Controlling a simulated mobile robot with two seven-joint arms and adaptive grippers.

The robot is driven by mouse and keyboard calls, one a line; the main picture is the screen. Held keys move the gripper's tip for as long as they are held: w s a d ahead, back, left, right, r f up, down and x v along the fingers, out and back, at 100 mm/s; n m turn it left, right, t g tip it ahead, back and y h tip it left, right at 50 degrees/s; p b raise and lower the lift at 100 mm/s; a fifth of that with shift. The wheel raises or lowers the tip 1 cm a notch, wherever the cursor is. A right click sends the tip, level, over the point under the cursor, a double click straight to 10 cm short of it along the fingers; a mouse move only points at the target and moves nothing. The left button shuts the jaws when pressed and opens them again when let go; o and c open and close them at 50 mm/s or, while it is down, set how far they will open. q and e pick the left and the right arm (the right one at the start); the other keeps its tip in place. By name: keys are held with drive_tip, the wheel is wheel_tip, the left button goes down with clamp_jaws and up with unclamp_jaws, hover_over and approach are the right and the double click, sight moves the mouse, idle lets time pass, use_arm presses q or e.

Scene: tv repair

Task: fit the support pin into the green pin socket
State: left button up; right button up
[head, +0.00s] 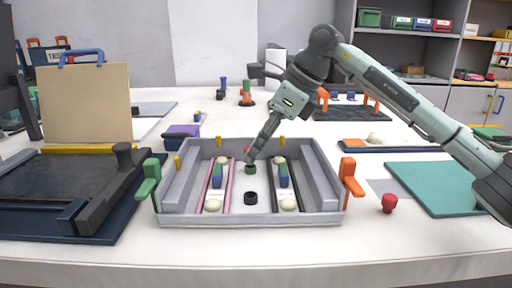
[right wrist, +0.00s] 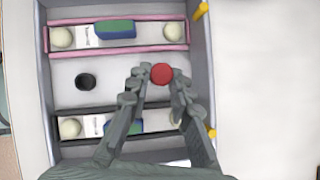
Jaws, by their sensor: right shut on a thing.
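The support pin shows as a round red top (right wrist: 161,74) in the right wrist view, between the fingertips of my right gripper (right wrist: 160,84). In the head view a bit of its red (head: 246,150) shows beside the fingers. My right gripper (head: 250,158) is shut on the pin and points down into the grey tray. The green pin socket (head: 251,170) stands on the tray floor right under the fingertips. In the right wrist view the pin and fingers hide it. Whether the pin's lower end is in the socket cannot be told. My left gripper is out of view.
The grey tray (head: 250,219) has raised walls. A pink-edged strip (head: 207,196) and a black-edged strip (head: 299,203) flank the middle. A black socket (head: 251,198) stands nearer the front. A red knob (head: 389,203) and a teal mat (head: 430,185) lie to the right.

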drive_tip(key=shift+f+b, duration=0.6)
drive_tip(key=shift+f, duration=0.5)
drive_tip(key=o, duration=0.8)
drive_tip(key=shift+r, duration=0.1)
drive_tip(key=v, duration=1.2)
